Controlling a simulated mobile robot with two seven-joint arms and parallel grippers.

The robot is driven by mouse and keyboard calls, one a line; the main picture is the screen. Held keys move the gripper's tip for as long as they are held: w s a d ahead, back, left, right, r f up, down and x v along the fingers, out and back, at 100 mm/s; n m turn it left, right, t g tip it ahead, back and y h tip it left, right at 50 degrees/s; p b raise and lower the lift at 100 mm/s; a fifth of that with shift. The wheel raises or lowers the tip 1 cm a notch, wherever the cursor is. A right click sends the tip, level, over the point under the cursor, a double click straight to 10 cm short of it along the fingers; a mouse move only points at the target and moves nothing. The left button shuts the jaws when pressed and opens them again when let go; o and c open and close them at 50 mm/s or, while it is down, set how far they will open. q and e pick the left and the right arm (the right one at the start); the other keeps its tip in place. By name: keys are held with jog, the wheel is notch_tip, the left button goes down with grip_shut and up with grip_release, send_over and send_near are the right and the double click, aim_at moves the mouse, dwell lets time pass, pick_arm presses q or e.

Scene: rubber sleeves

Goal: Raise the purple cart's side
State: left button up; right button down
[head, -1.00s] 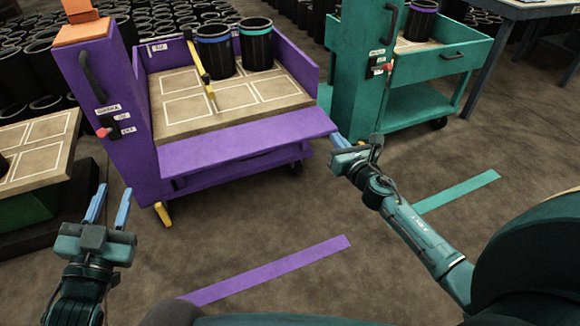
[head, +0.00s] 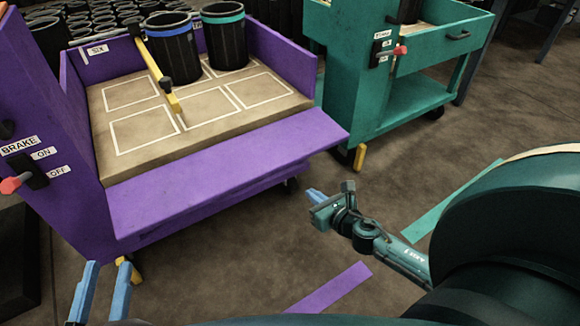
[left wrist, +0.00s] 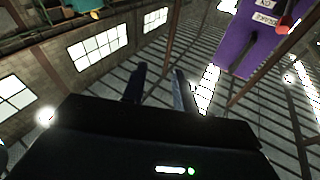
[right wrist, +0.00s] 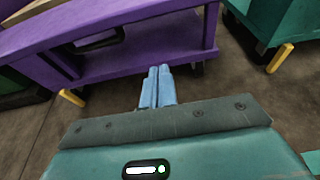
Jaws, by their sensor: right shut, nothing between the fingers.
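The purple cart (head: 75,190) stands at the left in the head view. Its purple side panel (head: 230,165) is folded down and slopes outward from the wooden deck (head: 200,110). My right gripper (head: 312,196) is shut and empty, apart from the panel and below its right corner in the picture. My left gripper (head: 100,290) is open and empty at the lower left, near the cart's yellow foot lever (head: 130,268). The left wrist view shows part of the purple cart (left wrist: 240,40).
Two black sleeves, with a blue-banded one (head: 173,48) and a teal-banded one (head: 225,40), stand on the deck beside a yellow bar (head: 158,72). A red brake knob (head: 12,184) is by the OFF label. A teal cart (head: 345,90) stands right; floor between is clear.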

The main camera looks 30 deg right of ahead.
jog(key=b+x, duration=0.3)
jog(key=x, duration=0.7)
pick_arm(q)
jog(key=p, duration=0.2)
jog(key=shift+s+f+p, duration=0.1)
jog(key=shift+f+p, duration=0.05)
jog(key=shift+p, duration=0.2)
pick_arm(e)
jog(key=r, duration=0.2)
jog(key=s+r, duration=0.1)
jog(key=r, duration=0.1)
jog(key=shift+r, duration=0.1)
